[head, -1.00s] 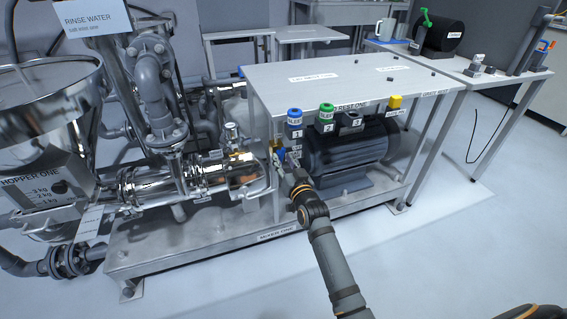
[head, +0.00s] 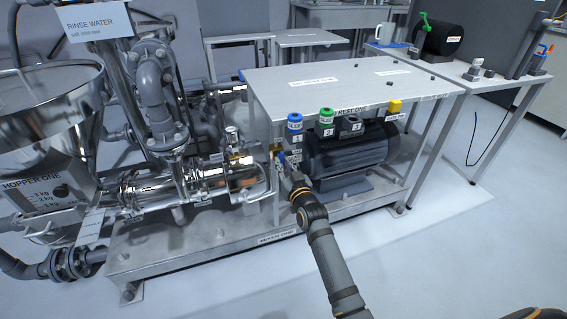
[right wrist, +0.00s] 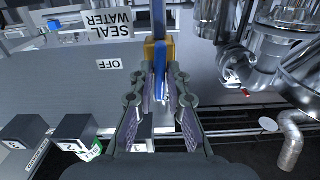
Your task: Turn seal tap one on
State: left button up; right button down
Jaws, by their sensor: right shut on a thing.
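The seal tap shows in the right wrist view as a brass body (right wrist: 149,50) with a blue lever (right wrist: 159,28). A "SEAL WATER" plate (right wrist: 110,27) and an "OFF" label (right wrist: 109,64) are on the grey panel to its left. My right gripper (right wrist: 162,82) is shut on the blue lever, with a finger on either side of it. My left gripper is not in view.
Blue (head: 295,121), green (head: 326,118) and black (head: 349,124) buttons and a yellow one (head: 394,106) line the front of the grey bench (head: 340,86). A dark motor (head: 345,155) stands right of my gripper. Steel pipework (head: 155,185) stands left.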

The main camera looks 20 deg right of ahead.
jog(key=shift+n, duration=0.5)
jog(key=c, duration=1.4)
grip_release()
jog(key=s, duration=1.2)
jog(key=shift+d, duration=0.2)
